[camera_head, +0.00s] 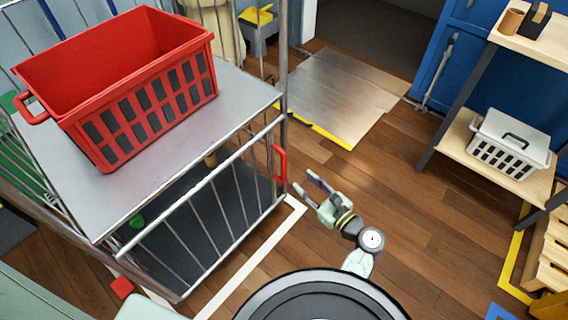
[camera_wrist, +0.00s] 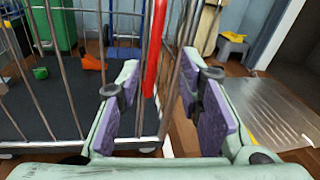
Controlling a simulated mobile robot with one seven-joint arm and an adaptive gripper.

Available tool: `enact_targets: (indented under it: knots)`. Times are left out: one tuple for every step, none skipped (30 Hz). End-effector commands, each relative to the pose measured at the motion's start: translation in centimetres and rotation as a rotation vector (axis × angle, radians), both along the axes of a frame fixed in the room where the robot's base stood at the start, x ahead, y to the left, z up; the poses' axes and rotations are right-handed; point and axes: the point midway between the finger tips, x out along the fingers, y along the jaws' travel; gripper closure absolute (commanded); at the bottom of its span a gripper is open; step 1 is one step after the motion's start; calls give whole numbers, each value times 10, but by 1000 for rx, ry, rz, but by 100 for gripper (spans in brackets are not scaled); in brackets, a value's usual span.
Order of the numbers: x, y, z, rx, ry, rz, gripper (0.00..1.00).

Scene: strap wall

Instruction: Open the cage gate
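The cage gate (camera_head: 213,200) is a low panel of grey metal bars across the front of the cage, and it looks closed. Its red handle (camera_head: 280,163) is upright at the gate's right end. My gripper (camera_head: 311,184) is open just to the right of the handle in the head view, apart from it. In the wrist view the red handle (camera_wrist: 154,45) stands ahead, between the directions of the two purple-padded fingers (camera_wrist: 160,95). Whether the handle's lower end reaches between the fingertips I cannot tell.
A red basket (camera_head: 130,80) sits on the cage's grey shelf (camera_head: 235,95). A metal ramp plate (camera_head: 335,90) with a yellow edge lies behind my gripper. A wooden shelf with a white basket (camera_head: 510,140) stands at the right. Wooden floor between is clear.

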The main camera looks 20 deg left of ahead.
Motion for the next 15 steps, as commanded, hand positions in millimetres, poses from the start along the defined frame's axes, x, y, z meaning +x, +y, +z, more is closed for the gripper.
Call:
enact_targets:
  knots:
    - [-6,-2,-3,60,49,-3,67]
    - [-8,-2,-3,87,68,-4,67]
    - [-9,-2,-3,112,88,-5,67]
    - [-10,-1,-3,124,96,-5,67]
    - [-9,0,-3,130,100,-5,67]
    - [-7,3,-3,133,103,-4,67]
    - [-6,6,-2,133,102,-3,67]
    - [-4,9,-2,132,100,-2,67]
    - [0,15,-1,131,100,-3,67]
    - [2,19,-1,131,99,-1,67]
    - [5,24,-1,131,99,-2,67]
    - [9,31,-1,131,99,-1,67]
    - [13,36,-1,130,98,-1,67]
    - [16,42,-1,129,98,-1,67]
    - [20,48,-1,128,98,-2,67]
